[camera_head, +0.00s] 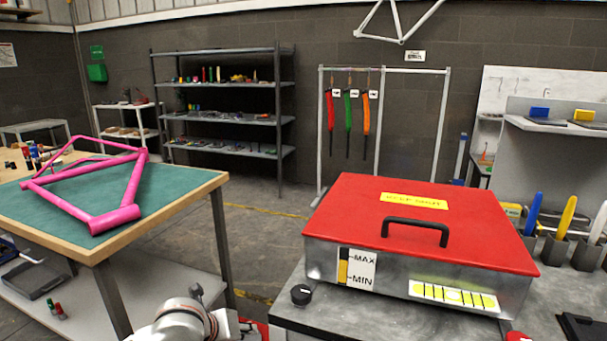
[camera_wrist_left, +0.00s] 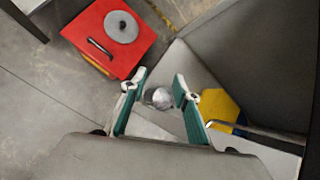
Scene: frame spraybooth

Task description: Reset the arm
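My left gripper (camera_wrist_left: 160,82) shows in the left wrist view with its two teal fingers spread apart. A small silvery rounded thing (camera_wrist_left: 160,98) appears between the fingers, with gaps on both sides; I cannot tell how far beyond them it lies. In the head view, a pale part of my arm shows at the bottom edge, between the green-topped table and the red-lidded box. No fingers show there. My right gripper is in neither view.
A pink bicycle frame (camera_head: 112,190) lies on the green-topped table (camera_head: 165,195). A red-lidded metal box (camera_head: 345,215) stands on the right bench (camera_head: 345,322). A red box (camera_wrist_left: 92,22) with a grey disc (camera_wrist_left: 121,27) shows in the wrist view. Open floor lies between table and bench.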

